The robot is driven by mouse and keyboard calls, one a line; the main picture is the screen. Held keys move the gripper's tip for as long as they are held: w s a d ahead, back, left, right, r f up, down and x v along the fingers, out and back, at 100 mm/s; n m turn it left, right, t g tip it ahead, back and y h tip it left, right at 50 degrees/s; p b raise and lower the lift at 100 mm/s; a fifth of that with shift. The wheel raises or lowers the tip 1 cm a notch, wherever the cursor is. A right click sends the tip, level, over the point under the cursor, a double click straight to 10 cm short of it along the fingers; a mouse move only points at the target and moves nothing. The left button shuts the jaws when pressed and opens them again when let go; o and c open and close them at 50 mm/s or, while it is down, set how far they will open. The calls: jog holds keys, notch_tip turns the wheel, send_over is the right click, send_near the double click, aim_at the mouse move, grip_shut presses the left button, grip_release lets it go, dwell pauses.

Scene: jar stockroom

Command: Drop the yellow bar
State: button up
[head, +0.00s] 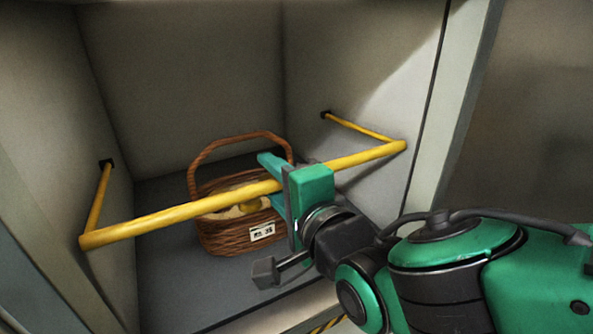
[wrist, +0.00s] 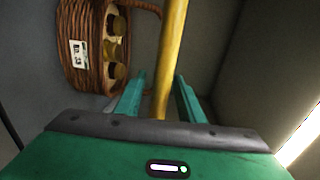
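The yellow bar (head: 190,215) is a U-shaped rail across the front of an alcove, its two side arms running back to dark mounts on the side walls. It stands raised in front of a wicker basket. My gripper (head: 268,178) is at the bar right of its middle, one finger above it and one below. In the wrist view the bar (wrist: 172,45) runs between the two fingers (wrist: 160,85), with a gap showing on each side. The fingers are open around the bar, not closed on it.
The brown wicker basket (head: 235,237) with a tall handle and a white label stands on the alcove floor behind the bar, holding several gold-lidded jars (wrist: 117,48). The alcove walls are close on both sides. A dark floor area (head: 165,285) in front is clear.

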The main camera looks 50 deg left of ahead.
jog(key=s+d+r, duration=0.1)
jog(key=d, duration=0.9)
jog(key=shift+s+d+r, duration=0.15)
jog(key=shift+r, duration=0.1)
jog(key=shift+n, duration=0.3)
grip_shut()
jog(key=s+d+r+n+y, duration=0.2)
jog(key=s+d+r+n, duration=0.3)
jog(key=n, duration=1.2)
jog(key=w+a+f, duration=0.2)
jog(key=a+f, duration=0.1)
jog(key=a, duration=0.6)
jog(key=shift+w+a+f+n, duration=0.3)
jog(key=shift+w+a+f, duration=0.05)
jog(key=shift+a, duration=0.05)
